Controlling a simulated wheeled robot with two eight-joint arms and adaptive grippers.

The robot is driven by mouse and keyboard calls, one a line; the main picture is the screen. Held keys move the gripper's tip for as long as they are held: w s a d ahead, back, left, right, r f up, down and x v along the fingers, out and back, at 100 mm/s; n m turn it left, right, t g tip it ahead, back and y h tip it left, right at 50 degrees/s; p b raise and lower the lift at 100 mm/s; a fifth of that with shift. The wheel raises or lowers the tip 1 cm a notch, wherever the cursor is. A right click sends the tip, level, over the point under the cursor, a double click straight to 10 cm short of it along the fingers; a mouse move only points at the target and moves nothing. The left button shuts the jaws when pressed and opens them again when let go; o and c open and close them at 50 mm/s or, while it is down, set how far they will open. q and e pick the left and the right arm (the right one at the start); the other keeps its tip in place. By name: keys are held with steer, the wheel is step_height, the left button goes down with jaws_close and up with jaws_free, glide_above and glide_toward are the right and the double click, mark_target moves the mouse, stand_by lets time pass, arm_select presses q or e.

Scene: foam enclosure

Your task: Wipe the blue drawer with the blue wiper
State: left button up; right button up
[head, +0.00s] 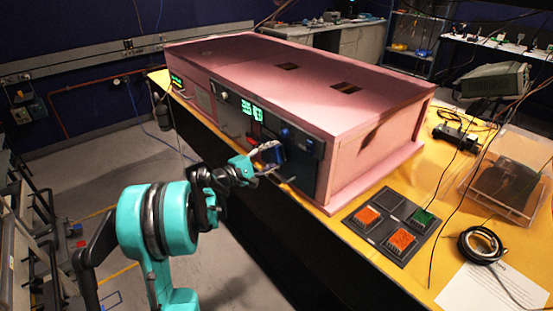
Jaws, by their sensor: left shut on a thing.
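The pink foam enclosure (380,115) stands on the yellow table, with a dark front panel. A dark blue drawer front (296,142) is set in that panel, right of the green digits. My left gripper (264,161) is at the panel, in front of the blue drawer's lower left part. It is shut on a small dark blue thing (274,154), which looks like the blue wiper. The wiper is close to the drawer face; I cannot tell whether they touch. The fingers hide part of both. My right gripper is not in view.
A dark tray (381,238) with orange and green blocks lies on the yellow table (345,245) at the right. A black cable coil (480,245), a white sheet (490,290) and a clear box (512,180) are farther right. Open floor lies left of the table.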

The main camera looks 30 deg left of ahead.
arm_select(q)
steer(key=shift+s+a, duration=0.1)
steer(key=shift+s, duration=0.1)
steer(key=shift+v, duration=2.65)
steer(key=shift+s, duration=0.1)
steer(key=v, duration=0.2)
steer(key=shift+s+a, duration=0.15)
steer(key=shift+s, duration=0.2)
steer(key=shift+b+x, duration=0.35)
steer(key=shift+x, duration=3.05)
steer(key=shift+x, duration=0.95)
